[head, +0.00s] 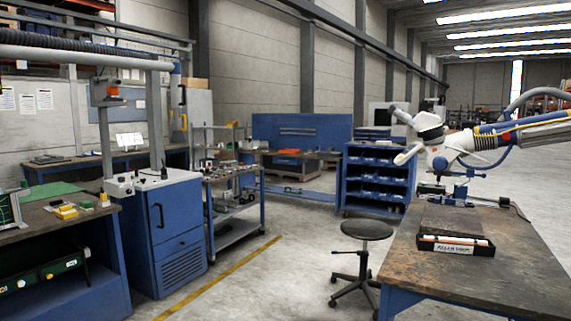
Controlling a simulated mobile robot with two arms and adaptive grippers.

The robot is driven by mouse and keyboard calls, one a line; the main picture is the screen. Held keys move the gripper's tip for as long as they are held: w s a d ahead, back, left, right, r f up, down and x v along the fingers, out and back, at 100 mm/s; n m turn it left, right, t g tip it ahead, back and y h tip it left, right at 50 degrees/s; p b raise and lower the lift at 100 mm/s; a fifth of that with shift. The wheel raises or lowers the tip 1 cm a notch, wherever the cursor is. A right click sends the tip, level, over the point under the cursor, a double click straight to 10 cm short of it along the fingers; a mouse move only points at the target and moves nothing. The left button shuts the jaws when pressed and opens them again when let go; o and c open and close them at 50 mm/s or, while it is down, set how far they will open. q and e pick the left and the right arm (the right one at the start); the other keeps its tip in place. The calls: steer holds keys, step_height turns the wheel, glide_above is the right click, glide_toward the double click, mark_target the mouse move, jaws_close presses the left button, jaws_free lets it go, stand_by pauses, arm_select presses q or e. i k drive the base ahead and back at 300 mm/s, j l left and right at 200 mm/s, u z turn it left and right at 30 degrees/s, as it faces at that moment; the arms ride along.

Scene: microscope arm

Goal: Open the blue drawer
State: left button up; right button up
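A blue cabinet (140,243) stands on the floor at left of centre in the head view. Further back, a blue shelf unit (348,185) holds several blue bins. I cannot tell which part is the blue drawer of the task. Neither of my grippers is in view.
A wooden workbench (440,265) with a black box (455,246) stands at right, under a white microscope-like head (437,135) on a jointed arm. A black stool (367,230) stands beside it. A blue cart (235,235) adjoins the cabinet. The floor between is clear.

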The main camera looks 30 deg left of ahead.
mark_target(281, 159)
steer(key=i+j+u, duration=0.85)
steer(key=i, duration=0.4)
steer(key=i+j+u, duration=0.3)
steer(key=i, duration=0.35)
steer(key=i+j+u, duration=0.25)
steer(key=i, duration=0.4)
steer(key=i+l+z, duration=0.25)
steer(key=i, duration=0.95)
steer(key=i+j+z, duration=0.3)
steer(key=i, duration=0.85)
steer(key=i+j, duration=0.1)
steer(key=i, duration=0.7)
steer(key=i+j, duration=0.1)
steer(key=i, duration=0.65)
steer(key=i+j, duration=0.15)
steer(key=i, duration=0.65)
steer(key=i+l+z, duration=0.25)
steer(key=i+z, duration=0.15)
steer(key=i, duration=0.6)
steer(key=i+z, duration=0.45)
steer(key=i, duration=0.55)
steer(key=i+u, duration=0.15)
steer(key=i, duration=0.85)
steer(key=i+u, duration=0.15)
steer(key=i, duration=0.85)
